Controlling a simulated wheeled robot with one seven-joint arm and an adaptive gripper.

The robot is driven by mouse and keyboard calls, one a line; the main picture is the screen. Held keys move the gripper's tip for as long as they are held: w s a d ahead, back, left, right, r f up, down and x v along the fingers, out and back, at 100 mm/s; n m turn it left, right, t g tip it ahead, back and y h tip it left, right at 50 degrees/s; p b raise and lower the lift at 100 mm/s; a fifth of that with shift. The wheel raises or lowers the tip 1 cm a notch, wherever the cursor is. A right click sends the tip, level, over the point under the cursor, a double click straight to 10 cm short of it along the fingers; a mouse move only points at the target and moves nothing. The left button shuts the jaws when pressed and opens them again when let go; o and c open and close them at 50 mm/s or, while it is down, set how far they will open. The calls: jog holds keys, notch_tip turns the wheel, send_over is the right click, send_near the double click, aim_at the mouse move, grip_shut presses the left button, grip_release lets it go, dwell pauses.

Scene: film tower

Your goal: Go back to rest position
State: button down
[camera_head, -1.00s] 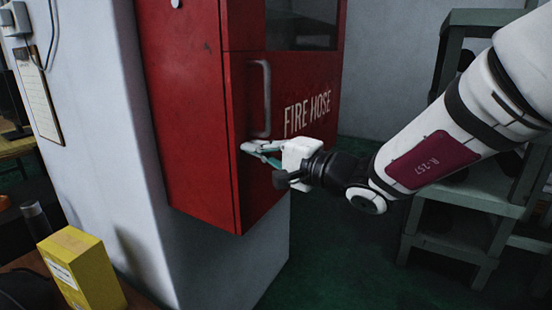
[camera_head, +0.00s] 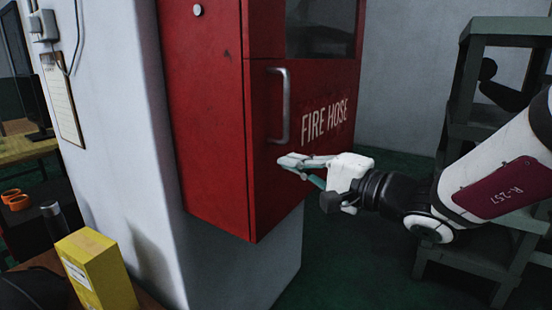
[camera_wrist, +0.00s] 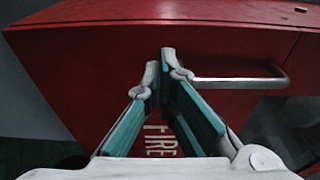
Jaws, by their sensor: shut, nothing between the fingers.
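My gripper (camera_head: 284,163) is shut and empty in front of the red fire hose cabinet (camera_head: 210,130), below and beside its grey metal handle (camera_head: 280,105). In the wrist view my gripper (camera_wrist: 160,62) has its teal-lined fingers close together at the tips, with the cabinet door (camera_wrist: 90,60) behind them. The handle (camera_wrist: 245,80) lies to the right of the fingertips there and is not between them. The cabinet door appears closed. I cannot tell whether the fingertips touch the door.
A grey-green shelf rack (camera_head: 465,140) stands behind my arm on the right. A white pillar (camera_head: 125,130) bears the cabinet. A yellow box (camera_head: 97,268) stands at the lower left. Green floor (camera_head: 345,265) shows clear below my gripper.

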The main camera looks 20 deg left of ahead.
jog(key=v, duration=0.6)
jog(key=s+d+f+n+g+h, duration=0.1)
jog(key=s+f+n+g+h, duration=0.2)
jog(key=s, duration=0.5)
jog(key=s+f+n+g+h, duration=0.15)
jog(key=s+g, duration=0.25)
jog(key=s, duration=0.4)
jog(key=s+d+f+h, duration=0.3)
jog(key=s+d+h, duration=0.3)
jog(key=d, duration=0.5)
jog(key=s+d+f+h, duration=0.3)
jog(key=s+d+h, duration=0.35)
jog(key=d, duration=0.55)
notch_tip(320, 180, up, 14)
jog(key=t+y+p, duration=0.1)
jog(key=t+p, duration=0.2)
jog(key=p, duration=0.9)
jog(key=shift+n+p, duration=0.3)
jog(key=shift+n, duration=0.15)
jog(key=shift+r, duration=0.1)
